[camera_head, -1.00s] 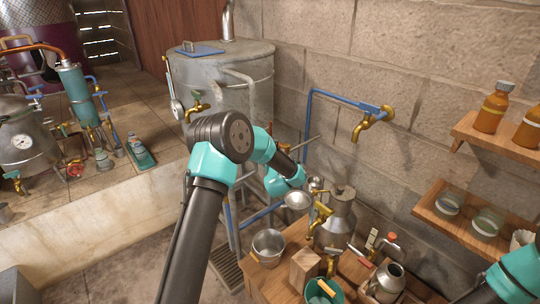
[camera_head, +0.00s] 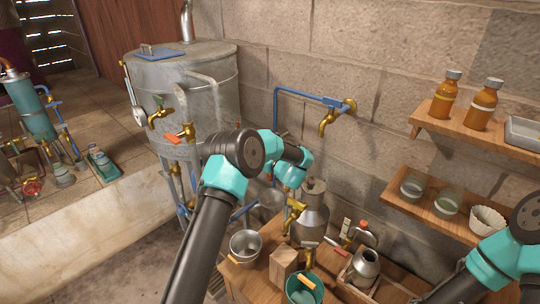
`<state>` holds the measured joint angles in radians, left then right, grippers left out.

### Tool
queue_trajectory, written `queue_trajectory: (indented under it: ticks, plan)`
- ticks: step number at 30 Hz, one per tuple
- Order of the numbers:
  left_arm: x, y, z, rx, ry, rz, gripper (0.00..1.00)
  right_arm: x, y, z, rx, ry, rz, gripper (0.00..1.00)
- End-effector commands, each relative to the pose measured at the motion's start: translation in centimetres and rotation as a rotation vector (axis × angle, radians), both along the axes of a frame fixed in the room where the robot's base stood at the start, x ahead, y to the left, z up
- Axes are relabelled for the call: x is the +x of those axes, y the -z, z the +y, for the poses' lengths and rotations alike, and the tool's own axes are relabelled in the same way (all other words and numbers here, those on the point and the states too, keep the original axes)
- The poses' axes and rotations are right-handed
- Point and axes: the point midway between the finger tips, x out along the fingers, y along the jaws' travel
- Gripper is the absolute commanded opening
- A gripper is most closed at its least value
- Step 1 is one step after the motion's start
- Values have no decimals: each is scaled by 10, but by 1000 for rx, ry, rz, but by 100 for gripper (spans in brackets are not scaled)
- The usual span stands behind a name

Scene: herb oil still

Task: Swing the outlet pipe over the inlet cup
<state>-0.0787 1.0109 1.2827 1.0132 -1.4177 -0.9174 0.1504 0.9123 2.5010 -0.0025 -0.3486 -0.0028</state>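A grey bent pipe (camera_head: 213,88) hangs on the front of the large metal tank (camera_head: 190,60); I cannot tell whether it is the outlet pipe. A small round metallic cup (camera_head: 270,198), possibly the inlet cup, sits beside a steel can (camera_head: 311,212) with brass fittings (camera_head: 292,214). My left arm reaches up across the middle, and its wrist is just above the cup and can. My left fingers are hidden or too small to make out. My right arm enters at the lower right; its gripper is outside the picture.
A blue wall pipe (camera_head: 290,89) ends in a brass tap (camera_head: 328,122). A wooden bench carries a metal pot (camera_head: 245,245), a wooden block (camera_head: 284,265), a green bucket (camera_head: 304,289) and a metal jug (camera_head: 365,265). Shelves with bottles (camera_head: 444,97) and jars (camera_head: 447,203) are at right.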

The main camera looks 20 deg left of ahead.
Motion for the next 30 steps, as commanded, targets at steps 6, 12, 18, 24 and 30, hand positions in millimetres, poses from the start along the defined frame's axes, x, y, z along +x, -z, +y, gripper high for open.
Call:
queue_trajectory:
  ticks: [6, 12, 18, 24, 30]
  plan:
    - [-1, 0, 5, -1, -21, -1, 0, 0, 0, 0, 0, 0, 0, 43]
    - [-1, 0, 5, 0, -20, -1, 0, 0, 0, 0, 0, 0, 0, 43]
    - [-1, 0, 5, 0, -20, -1, 49, 0, 0, 0, 0, 0, 0, 43]
    - [-1, 0, 5, 1, -20, -1, 58, 0, 0, 0, 0, 0, 0, 43]
    - [-2, 0, 3, 0, -20, 0, 58, 0, 0, 0, 0, 0, 0, 43]
